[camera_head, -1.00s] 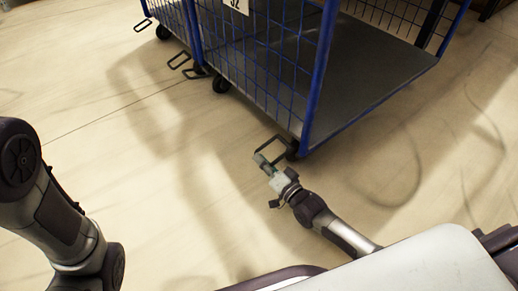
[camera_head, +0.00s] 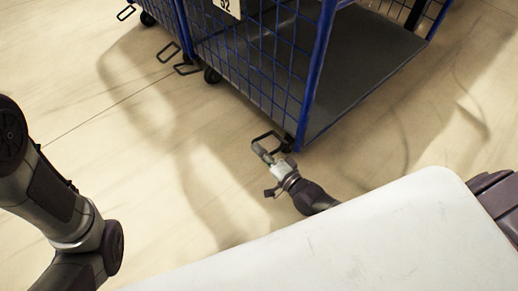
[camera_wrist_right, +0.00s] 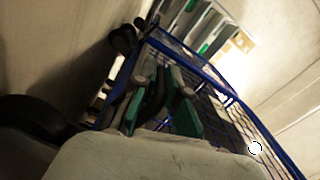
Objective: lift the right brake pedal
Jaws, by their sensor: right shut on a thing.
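The right brake pedal (camera_head: 266,138) is a dark loop at the near lower corner of the blue wire cart (camera_head: 315,75), close to a wheel. My right gripper (camera_head: 262,151) is low above the floor with its fingers at the near side of this loop, shut on it. In the right wrist view the two green-lined fingers of the gripper (camera_wrist_right: 160,104) show with a dark curved piece between them. The exact contact is too dark to make out. My left arm is at the left of the head view, but its gripper is out of frame.
More dark pedal loops (camera_head: 186,69) stick out by the wheels farther left. The cart carries a white number sign (camera_head: 228,7), and its grey deck (camera_head: 365,70) looks bare. The pale floor (camera_head: 150,150) left of the cart is clear.

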